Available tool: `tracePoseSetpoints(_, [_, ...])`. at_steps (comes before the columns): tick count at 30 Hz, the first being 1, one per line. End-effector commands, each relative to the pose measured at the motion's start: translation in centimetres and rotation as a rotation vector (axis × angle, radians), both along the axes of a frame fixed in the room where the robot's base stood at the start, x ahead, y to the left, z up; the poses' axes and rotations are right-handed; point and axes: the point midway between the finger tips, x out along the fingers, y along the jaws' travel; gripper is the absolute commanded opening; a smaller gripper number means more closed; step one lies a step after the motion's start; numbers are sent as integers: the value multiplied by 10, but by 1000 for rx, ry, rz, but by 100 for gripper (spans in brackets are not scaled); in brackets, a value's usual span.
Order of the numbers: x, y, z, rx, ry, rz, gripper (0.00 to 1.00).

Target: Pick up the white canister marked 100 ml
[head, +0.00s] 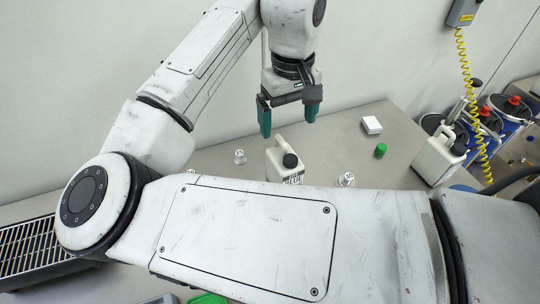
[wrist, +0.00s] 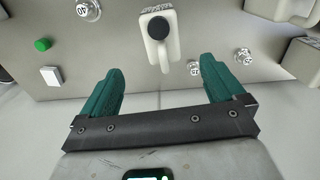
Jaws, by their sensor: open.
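A white canister (head: 274,162) with a black cap and a side handle stands upright on the grey bench. Dark print shows on its front, partly cut off by my arm; I cannot read a 100 ml mark. My gripper (head: 288,118) is open and empty, its teal fingers apart above and behind this canister. In the wrist view the canister (wrist: 166,50) lies ahead of the gap between the fingertips, apart from them. A second white canister (head: 434,160) with a black cap stands farther right on the bench; its mark is unreadable.
Small metal weights stand around the canister, one at left (head: 239,157) and one at right (head: 346,180). A green cap (head: 380,150) and a white box (head: 371,125) lie to the right. A black rack (head: 35,250) is at far left. The wall rises behind the bench.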

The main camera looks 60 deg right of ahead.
Motion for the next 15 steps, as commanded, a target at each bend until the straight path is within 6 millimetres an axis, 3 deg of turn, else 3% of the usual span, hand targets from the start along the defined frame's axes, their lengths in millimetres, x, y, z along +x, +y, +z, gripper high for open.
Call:
tracePoseSetpoints(9, [0, 1, -43, 1, 3, 2, 96])
tracePoseSetpoints(15, [0, 1, -57, 2, 1, 1, 96])
